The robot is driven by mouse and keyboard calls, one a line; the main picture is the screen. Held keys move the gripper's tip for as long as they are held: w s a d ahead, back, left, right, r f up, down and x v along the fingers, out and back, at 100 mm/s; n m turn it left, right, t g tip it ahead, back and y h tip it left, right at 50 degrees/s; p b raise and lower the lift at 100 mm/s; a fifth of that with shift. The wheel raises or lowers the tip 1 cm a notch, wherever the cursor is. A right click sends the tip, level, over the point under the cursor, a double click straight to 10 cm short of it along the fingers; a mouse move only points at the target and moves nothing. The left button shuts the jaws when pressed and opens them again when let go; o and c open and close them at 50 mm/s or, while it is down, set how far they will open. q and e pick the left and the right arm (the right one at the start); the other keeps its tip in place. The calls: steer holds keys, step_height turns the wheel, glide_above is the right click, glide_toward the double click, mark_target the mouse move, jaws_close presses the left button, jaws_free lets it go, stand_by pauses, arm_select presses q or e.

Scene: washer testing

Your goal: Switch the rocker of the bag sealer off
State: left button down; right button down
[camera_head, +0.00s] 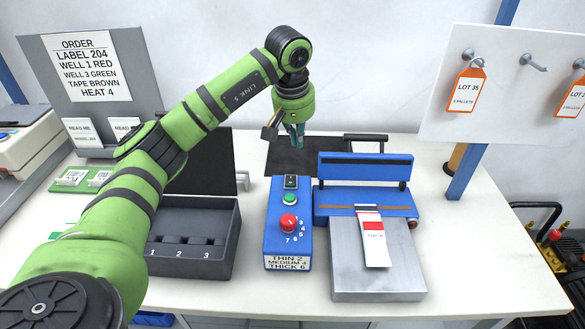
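The bag sealer (365,203) is a blue machine with a raised bar and a silver plate in front. A blue control box (272,225) stands at its left. On the box's top are a small black rocker (291,182), a green button (290,199) and a red knob (289,222) with numbers around it. Which way the rocker is tipped is too small to tell. My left gripper (293,140) points down above and behind the rocker, apart from it. Its fingertips are small and partly hidden, so its opening is unclear. My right gripper is out of view.
A labelled pouch (376,249) lies on the silver plate. A grey tray (222,238) with numbered wells stands left of the box, partly behind my arm. An order sign (82,66) is at the back left. Hanging lot tags (466,90) are at the right. The table's right front is clear.

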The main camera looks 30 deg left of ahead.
mark_target(289, 180)
arm_select(q)
steer(key=shift+s+a+r+y, duration=0.15)
steer(key=shift+a+r+y, duration=0.15)
steer(key=shift+a, duration=0.3)
steer(key=shift+s+a+r+y, duration=0.15)
steer(key=shift+a+r+y, duration=0.1)
steer(key=shift+a, duration=0.3)
steer(key=shift+g, duration=0.3)
steer(key=p+x, duration=0.1)
steer(key=x, duration=0.3)
steer(key=p+x, duration=0.1)
steer(key=x, duration=0.3)
steer(key=p+x, duration=0.1)
steer(key=x, duration=0.3)
steer(key=shift+s+d+f+p, duration=0.25)
steer(key=shift+s+d+p, duration=0.05)
steer(key=shift+d, duration=0.1)
steer(key=shift+s+f, duration=0.1)
steer(key=shift+f, duration=0.65)
steer(key=shift+f, duration=0.1)
